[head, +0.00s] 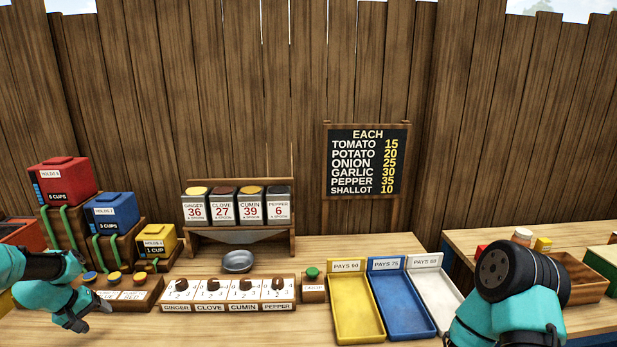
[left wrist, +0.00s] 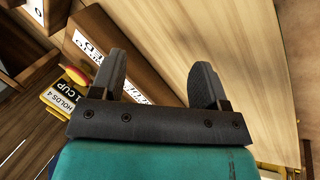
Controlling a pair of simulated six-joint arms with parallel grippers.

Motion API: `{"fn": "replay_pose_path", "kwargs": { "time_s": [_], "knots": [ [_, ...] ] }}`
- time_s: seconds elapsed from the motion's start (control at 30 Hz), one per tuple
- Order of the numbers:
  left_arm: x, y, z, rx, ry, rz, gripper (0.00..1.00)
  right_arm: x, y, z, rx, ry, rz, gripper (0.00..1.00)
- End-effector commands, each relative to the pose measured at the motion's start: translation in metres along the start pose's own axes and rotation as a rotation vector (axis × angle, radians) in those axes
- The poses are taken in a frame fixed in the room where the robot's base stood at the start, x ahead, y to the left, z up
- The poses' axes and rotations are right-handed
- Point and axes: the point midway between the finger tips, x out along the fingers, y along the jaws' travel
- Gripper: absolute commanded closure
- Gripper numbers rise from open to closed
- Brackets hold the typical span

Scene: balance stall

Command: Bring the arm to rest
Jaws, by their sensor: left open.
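My left gripper (head: 93,315) is at the lower left of the head view, at the end of my teal left arm. It is beside the wooden button panel (head: 140,295). In the left wrist view its two dark fingers (left wrist: 160,78) stand apart with nothing between them, beside a wooden block with a white label. My right arm (head: 505,300) shows as a teal and black part at the lower right of the head view; its gripper is out of the picture.
A dial panel (head: 228,306), a metal bowl (head: 237,261) and a spice rack (head: 238,237) stand mid-table. Red, blue (head: 110,211) and yellow (head: 159,240) cup boxes stand on the left. Yellow (head: 357,308), blue and white trays lie to the right. Bare table lies in front.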

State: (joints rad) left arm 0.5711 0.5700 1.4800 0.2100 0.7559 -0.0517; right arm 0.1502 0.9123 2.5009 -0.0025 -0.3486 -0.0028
Motion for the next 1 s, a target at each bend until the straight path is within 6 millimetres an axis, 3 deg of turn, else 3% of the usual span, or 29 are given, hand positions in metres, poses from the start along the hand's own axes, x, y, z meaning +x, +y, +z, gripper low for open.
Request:
{"fn": "replay_pose_path", "kwargs": {
  "time_s": [0.03, 0.2, 0.4, 0.8, 1.0],
  "knots": [
    [-0.006, -0.029, 0.003, -0.053, 0.028, -0.001, 0.32, 0.0, 0.0, 0.0, 0.0, 0.0, 0.0, 0.57],
    [-0.023, -0.106, 0.017, -0.21, 0.129, -0.009, 0.32, 0.0, 0.0, 0.0, 0.0, 0.0, 0.0, 0.57],
    [-0.042, -0.178, 0.039, -0.362, 0.231, -0.035, 0.32, 0.0, 0.0, 0.0, 0.0, 0.0, 0.0, 0.57],
    [-0.059, -0.258, 0.084, -0.542, 0.345, -0.1, 0.32, 0.0, 0.0, 0.0, 0.0, 0.0, 0.0, 0.57],
    [-0.042, -0.273, 0.115, -0.589, 0.354, -0.143, 0.32, 0.0, 0.0, 0.0, 0.0, 0.0, 0.0, 0.57]
  ]
}}
